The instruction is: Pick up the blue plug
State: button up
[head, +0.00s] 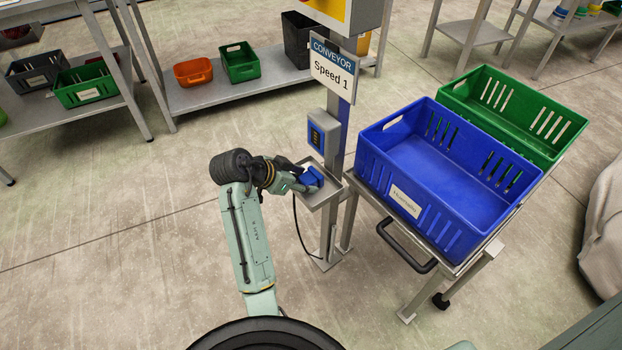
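The blue plug (312,177) sits on a small grey tray (327,194) fixed to the conveyor post. A dark cable hangs down below the tray. My gripper (301,180) is at the plug's left side, with its fingers at or very near it. The fingers are small in the head view and partly overlap the plug. I cannot tell whether they are open around it or closed on it.
A grey box with a blue face (317,136) is on the post just above the tray. A sign reading "Conveyor Speed 1" (332,70) hangs higher. A blue crate (440,215) and a green crate (545,120) stand on a cart at the right. The floor at left is clear.

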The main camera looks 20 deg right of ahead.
aim_at(312, 175)
jog(key=c, duration=0.8)
jog(key=shift+r, duration=0.1)
jog(key=shift+c, duration=0.2)
jog(key=shift+r, duration=0.6)
notch_tip(312, 175, up, 2)
jog(key=shift+b, duration=0.35)
jog(key=s+a+r+p, duration=0.1)
jog(key=s+a+p, duration=0.5)
jog(key=s+a, duration=0.3)
jog(key=shift+s+a+r, duration=0.15)
jog(key=shift+s+r, duration=0.2)
jog(key=shift+s, duration=1.7)
jog(key=shift+w+f, duration=0.1)
